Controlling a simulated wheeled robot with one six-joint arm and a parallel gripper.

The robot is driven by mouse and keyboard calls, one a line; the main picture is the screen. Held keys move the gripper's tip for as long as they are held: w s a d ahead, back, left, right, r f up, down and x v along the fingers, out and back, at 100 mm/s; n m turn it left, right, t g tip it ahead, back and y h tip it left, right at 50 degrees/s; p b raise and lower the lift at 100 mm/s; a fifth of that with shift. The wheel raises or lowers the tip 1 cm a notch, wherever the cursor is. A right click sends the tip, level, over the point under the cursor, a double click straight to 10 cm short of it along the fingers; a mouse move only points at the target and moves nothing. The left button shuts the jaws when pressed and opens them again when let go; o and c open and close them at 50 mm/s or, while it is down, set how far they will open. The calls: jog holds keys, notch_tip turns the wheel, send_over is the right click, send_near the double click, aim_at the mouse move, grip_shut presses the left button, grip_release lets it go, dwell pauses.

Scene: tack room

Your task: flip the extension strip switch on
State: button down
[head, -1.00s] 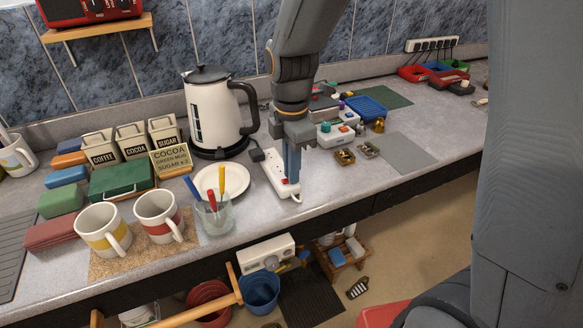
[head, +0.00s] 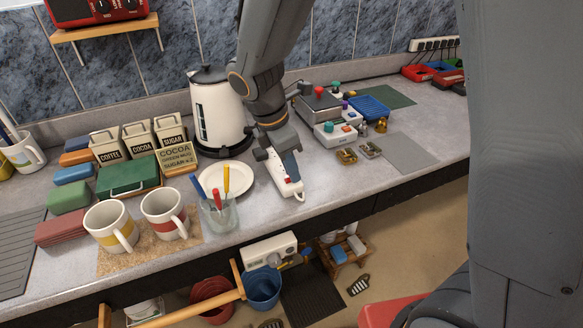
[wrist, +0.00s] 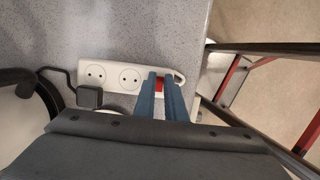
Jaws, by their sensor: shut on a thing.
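The white extension strip (head: 279,182) lies on the counter beside the kettle. In the wrist view the strip (wrist: 108,74) shows round sockets, with its red rocker switch (wrist: 159,84) near the right end. My gripper (head: 289,177) comes down tilted onto the switch end of the strip. In the wrist view my gripper (wrist: 161,76) has its two blue-grey fingers on either side of the red switch, shut on it. The fingers partly hide the switch, and I cannot tell its position. A black plug (wrist: 89,96) sits at the strip's left part.
The kettle (head: 217,108) stands behind and left of the strip. A glass with colored sticks (head: 219,217) and a white plate (head: 240,187) are close on the left. A grey device with a red knob (head: 320,103) is behind right. The counter's front edge is near.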

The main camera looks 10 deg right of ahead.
jog(key=c, duration=1.8)
grip_release()
jog(key=shift+r, duration=0.1)
jog(key=b+v, duration=0.1)
jog(key=v, duration=0.6)
jog(key=shift+r+b, duration=0.3)
jog(key=shift+a, duration=0.1)
